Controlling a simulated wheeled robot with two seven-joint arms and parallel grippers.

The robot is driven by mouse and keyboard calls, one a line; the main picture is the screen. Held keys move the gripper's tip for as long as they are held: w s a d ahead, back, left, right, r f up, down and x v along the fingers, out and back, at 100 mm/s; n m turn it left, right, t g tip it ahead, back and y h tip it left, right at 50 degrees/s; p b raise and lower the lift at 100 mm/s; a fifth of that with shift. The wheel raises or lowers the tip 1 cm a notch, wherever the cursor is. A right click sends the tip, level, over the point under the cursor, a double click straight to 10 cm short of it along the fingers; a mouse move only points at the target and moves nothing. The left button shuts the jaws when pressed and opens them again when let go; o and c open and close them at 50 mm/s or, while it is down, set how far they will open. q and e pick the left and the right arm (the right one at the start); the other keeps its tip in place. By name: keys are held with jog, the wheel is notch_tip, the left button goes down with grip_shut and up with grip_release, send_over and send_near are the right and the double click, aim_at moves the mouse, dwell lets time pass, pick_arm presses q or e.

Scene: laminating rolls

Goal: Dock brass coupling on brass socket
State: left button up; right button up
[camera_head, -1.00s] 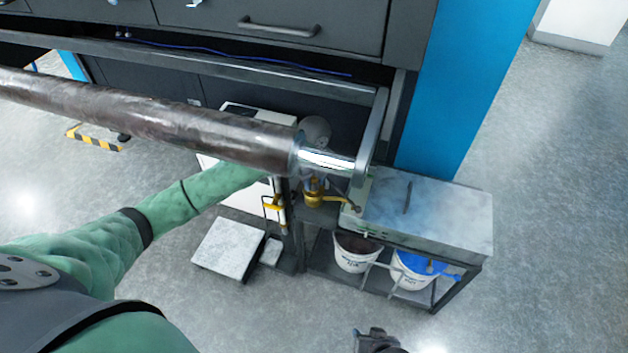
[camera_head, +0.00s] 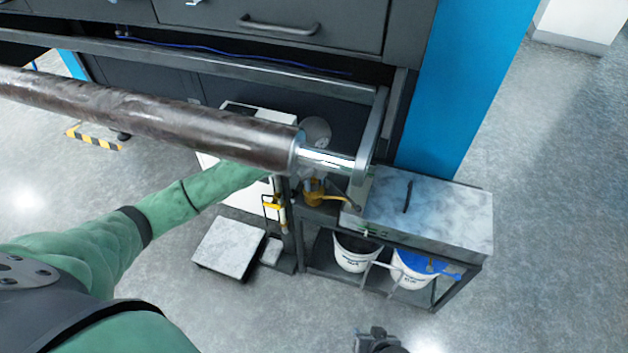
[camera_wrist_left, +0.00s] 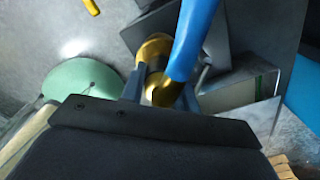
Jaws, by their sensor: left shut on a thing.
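In the left wrist view the fingers of my left gripper (camera_wrist_left: 161,92) are closed around a brass coupling (camera_wrist_left: 153,47). A blue hose-like part (camera_wrist_left: 196,38) crosses in front of it and hides part of the brass. In the head view my left arm reaches under the dark roll, and its gripper is hidden behind the roll. Brass parts (camera_head: 316,196) show just below the roll's shiny end; I cannot tell which is the socket and whether they touch the coupling. My right gripper (camera_head: 377,342) is only partly visible at the bottom edge.
The long dark roll (camera_head: 150,120) crosses above my left arm. A marble-topped bench (camera_head: 440,215) stands right of the brass parts, with white buckets (camera_head: 355,254) beneath it. A low scale-like platform (camera_head: 228,245) is on the floor. The floor at the lower right is clear.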

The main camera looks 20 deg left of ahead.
pick_arm(q)
jog(key=shift+f, duration=0.2)
jog(key=o, duration=0.9)
jog(key=shift+c, duration=0.2)
